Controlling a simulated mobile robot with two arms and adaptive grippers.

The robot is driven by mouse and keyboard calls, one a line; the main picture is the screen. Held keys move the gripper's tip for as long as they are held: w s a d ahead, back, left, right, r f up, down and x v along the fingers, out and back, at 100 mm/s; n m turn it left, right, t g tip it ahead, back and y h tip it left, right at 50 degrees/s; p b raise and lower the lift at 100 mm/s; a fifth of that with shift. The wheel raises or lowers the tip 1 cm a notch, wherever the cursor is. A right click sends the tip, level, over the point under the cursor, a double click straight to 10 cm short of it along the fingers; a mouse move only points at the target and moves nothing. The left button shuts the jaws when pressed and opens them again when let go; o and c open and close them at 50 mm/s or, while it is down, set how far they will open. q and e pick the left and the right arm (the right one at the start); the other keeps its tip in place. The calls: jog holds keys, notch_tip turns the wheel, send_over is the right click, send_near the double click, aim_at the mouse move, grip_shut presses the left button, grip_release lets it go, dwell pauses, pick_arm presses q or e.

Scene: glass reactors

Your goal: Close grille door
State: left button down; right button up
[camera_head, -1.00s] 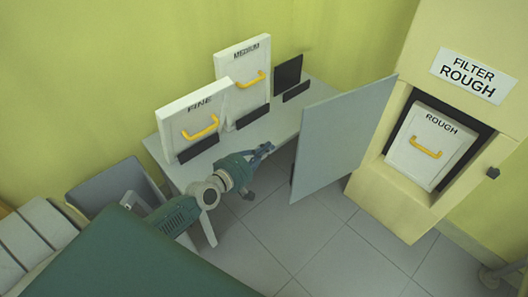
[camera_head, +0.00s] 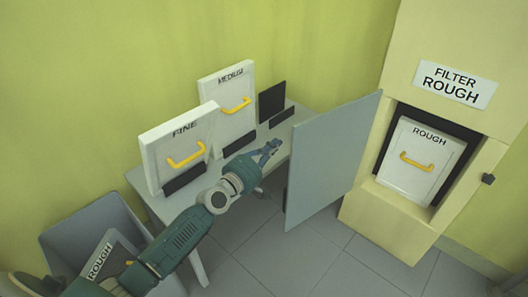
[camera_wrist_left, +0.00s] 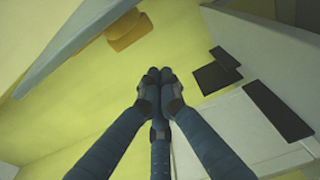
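The grille door (camera_head: 332,160) is a flat grey panel, swung wide open to the left of the cream filter cabinet (camera_head: 385,225). In the cabinet opening sits a white filter marked ROUGH (camera_head: 420,168) with a yellow handle. A grey panel, likely the door (camera_wrist_left: 75,45), shows at upper left there. My right gripper is out of view.
A grey table (camera_head: 225,168) along the wall holds white filters marked FINE (camera_head: 180,150) and MEDIUM (camera_head: 228,108) in dark holders. A grey bin (camera_head: 75,238) at lower left contains a ROUGH filter (camera_head: 102,262). Floor in front of the cabinet is clear.

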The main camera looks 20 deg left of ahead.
pick_arm(q)
jog(key=shift+s+d+r+p, duration=0.1)
jog(key=shift+s+d+p, duration=0.15)
jog(key=shift+s+d, duration=0.35)
jog(key=shift+s+d+r+p, duration=0.1)
jog(key=shift+s+d+p, duration=0.25)
jog(key=shift+d, duration=0.35)
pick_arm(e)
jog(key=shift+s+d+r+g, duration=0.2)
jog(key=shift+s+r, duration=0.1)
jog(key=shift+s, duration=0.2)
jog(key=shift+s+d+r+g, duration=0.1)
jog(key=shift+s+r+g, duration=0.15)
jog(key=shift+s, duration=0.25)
pick_arm(q)
jog(key=shift+s, duration=0.1)
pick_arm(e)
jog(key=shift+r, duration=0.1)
